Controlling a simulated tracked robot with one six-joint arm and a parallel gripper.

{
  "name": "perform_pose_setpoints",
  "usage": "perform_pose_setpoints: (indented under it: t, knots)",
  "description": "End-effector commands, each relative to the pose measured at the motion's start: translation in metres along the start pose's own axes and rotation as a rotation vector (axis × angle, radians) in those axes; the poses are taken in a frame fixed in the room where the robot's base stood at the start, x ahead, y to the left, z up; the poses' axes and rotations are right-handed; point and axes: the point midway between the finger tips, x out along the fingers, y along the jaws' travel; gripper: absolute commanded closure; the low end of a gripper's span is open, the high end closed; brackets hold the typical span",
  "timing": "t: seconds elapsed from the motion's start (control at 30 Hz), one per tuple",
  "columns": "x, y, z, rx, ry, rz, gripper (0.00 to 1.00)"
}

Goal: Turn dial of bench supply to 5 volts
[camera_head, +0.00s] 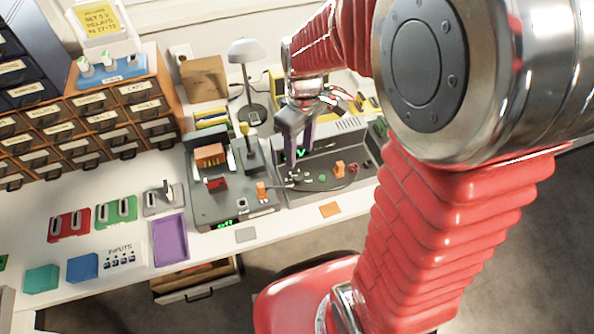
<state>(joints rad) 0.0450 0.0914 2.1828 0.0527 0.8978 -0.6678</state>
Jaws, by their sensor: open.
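Two dark grey instruments stand side by side on the bench, and I cannot tell for sure which is the bench supply. The digits are too small to read. My gripper (301,150) points down over the right unit, left of its orange knob, open and empty. Its fingers partly hide that unit's back and readout.
A lamp (246,52) stands behind the units. Labelled drawers (90,125) fill the left. A purple tray (169,240) and coloured blocks lie at the front left. An open drawer (199,285) juts out below. A yellow note (100,20) mentions 5 V.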

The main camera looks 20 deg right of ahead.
Motion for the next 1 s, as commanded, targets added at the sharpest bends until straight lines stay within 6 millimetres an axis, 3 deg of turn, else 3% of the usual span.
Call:
perform_pose_setpoints:
  t: [0.5, 0.7, 1.0]
  knots:
    - [0.079, -0.001, 0.001, 0.001, -0.004, -0.003, 0.56]
    - [0.094, 0.0, 0.001, 0.001, -0.001, -0.001, 0.56]
    - [0.096, 0.0, 0.001, 0.001, 0.0, 0.0, 0.56]
